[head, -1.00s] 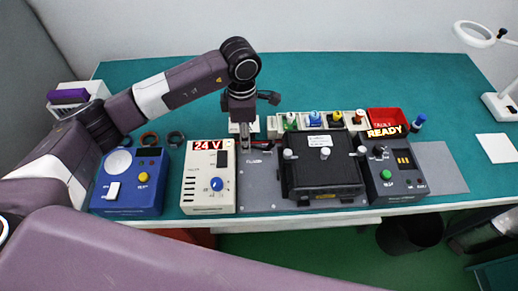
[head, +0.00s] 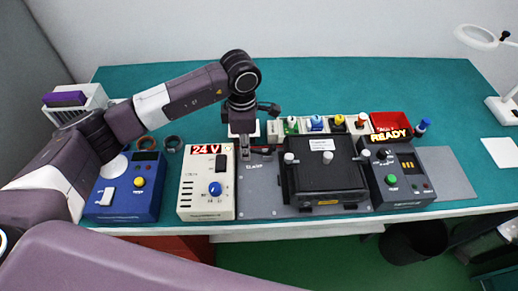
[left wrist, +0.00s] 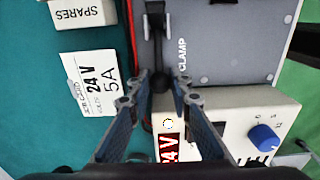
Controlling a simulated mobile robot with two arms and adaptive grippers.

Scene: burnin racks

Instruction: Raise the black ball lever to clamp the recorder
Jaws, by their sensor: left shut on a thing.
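The recorder (head: 325,168) is a black box on a grey plate (head: 262,195) marked CLAMP, right of the 24 V supply (head: 208,190). My left gripper (head: 244,150) points down at the plate's back left corner, beside the supply. In the left wrist view its two fingers (left wrist: 163,80) are on either side of the end of the black lever (left wrist: 156,48), shut on it. The lever lies along the plate's edge beside the CLAMP label. Its ball end is partly hidden between the fingers. My right gripper is not in view.
A blue box (head: 126,195) with a yellow knob stands left of the supply. A dark box (head: 400,182) under a READY sign stands right of the recorder.

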